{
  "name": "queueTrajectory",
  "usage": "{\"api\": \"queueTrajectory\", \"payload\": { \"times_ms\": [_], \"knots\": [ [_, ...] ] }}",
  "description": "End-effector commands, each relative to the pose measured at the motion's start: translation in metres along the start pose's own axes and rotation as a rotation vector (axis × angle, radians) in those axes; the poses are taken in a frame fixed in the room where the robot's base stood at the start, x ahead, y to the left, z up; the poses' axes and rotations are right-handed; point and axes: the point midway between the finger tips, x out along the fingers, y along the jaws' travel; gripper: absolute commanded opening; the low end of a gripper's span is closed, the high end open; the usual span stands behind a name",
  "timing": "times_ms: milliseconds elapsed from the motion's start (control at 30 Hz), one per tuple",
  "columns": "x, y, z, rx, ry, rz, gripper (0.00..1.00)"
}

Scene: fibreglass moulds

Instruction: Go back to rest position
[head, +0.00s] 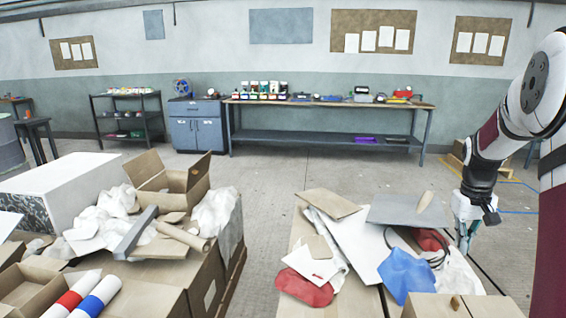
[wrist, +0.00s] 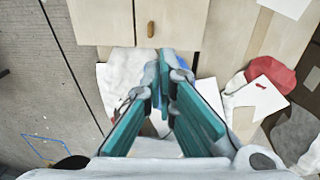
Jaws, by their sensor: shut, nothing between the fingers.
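My gripper (head: 466,238) hangs at the right of the head view, pointing down beside the right-hand heap of scraps, under my white and maroon arm. In the wrist view its teal fingers (wrist: 165,62) come together at the tips and are shut with nothing held. Some of the scraps behind the fingers are hidden.
The right-hand heap holds a blue piece (head: 405,272), a red piece (head: 304,288) and a grey sheet (head: 408,211). A cardboard box (head: 480,307) stands at its near edge. Another cluttered stack, with an open box (head: 165,185), is at left. Bare floor (head: 280,200) lies between them.

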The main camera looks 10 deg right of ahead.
Motion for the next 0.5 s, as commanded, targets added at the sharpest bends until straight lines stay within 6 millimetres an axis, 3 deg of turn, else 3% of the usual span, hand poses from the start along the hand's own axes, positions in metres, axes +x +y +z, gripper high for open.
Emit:
{"api": "queueTrajectory", "payload": {
  "times_ms": [33,200,367,500],
  "knots": [
    [-0.030,-0.017,0.008,-0.014,0.023,0.001,0.00],
    [-0.100,-0.071,0.043,-0.046,0.080,-0.007,0.00],
    [-0.154,-0.115,0.088,-0.077,0.131,-0.019,0.00],
    [-0.190,-0.149,0.135,-0.106,0.174,-0.036,0.00]
  ]
}}
